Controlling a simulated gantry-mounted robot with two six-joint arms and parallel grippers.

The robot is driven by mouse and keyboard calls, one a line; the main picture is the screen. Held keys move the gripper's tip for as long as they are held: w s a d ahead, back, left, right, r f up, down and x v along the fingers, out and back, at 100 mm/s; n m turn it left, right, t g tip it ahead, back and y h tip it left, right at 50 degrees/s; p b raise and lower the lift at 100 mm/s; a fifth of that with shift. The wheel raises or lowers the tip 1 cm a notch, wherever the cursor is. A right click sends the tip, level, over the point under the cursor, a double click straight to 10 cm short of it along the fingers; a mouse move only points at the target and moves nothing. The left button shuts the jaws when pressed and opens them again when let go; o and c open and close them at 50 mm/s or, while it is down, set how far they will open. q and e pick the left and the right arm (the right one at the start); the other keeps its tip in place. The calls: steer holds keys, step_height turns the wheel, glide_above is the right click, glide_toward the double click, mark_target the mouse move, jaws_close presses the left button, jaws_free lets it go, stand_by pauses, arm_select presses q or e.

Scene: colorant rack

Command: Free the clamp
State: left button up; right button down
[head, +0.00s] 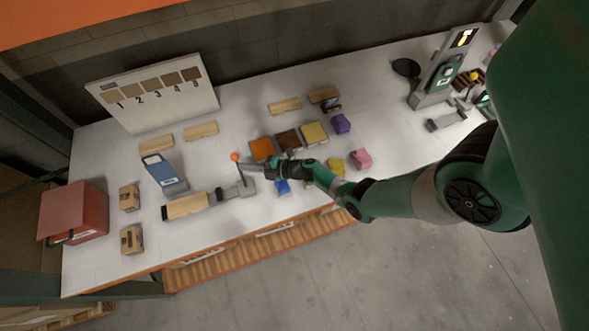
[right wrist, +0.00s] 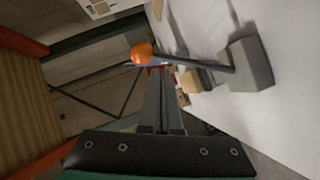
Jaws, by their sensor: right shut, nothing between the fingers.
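The clamp (head: 243,190) is a grey block on the white table, at the right end of a wooden piece (head: 187,207). Its dark lever ends in an orange ball knob (head: 235,157) and stands up from the block in the head view. In the right wrist view the knob (right wrist: 142,53) and the grey block (right wrist: 250,65) show, joined by the dark lever (right wrist: 195,63). My right gripper (head: 246,168) is shut and empty, its fingertips close beside the lever near the knob. I cannot tell whether they touch. My left gripper is not in view.
A blue box (head: 165,174), small cartons (head: 131,239) and a red bin (head: 73,213) stand to the left. Coloured blocks, including a blue one (head: 283,187), lie around my right forearm. A numbered board (head: 152,91) stands behind. The table's front edge is close below the clamp.

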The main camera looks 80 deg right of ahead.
arm_select(q)
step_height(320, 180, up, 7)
steer(key=p, duration=0.5)
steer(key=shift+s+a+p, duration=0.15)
steer(key=shift+p, duration=0.15)
arm_select(e)
steer(key=a+r+v, duration=0.1)
steer(key=v, duration=2)
steer(key=shift+a+r, duration=0.25)
steer(key=shift+r, duration=0.2)
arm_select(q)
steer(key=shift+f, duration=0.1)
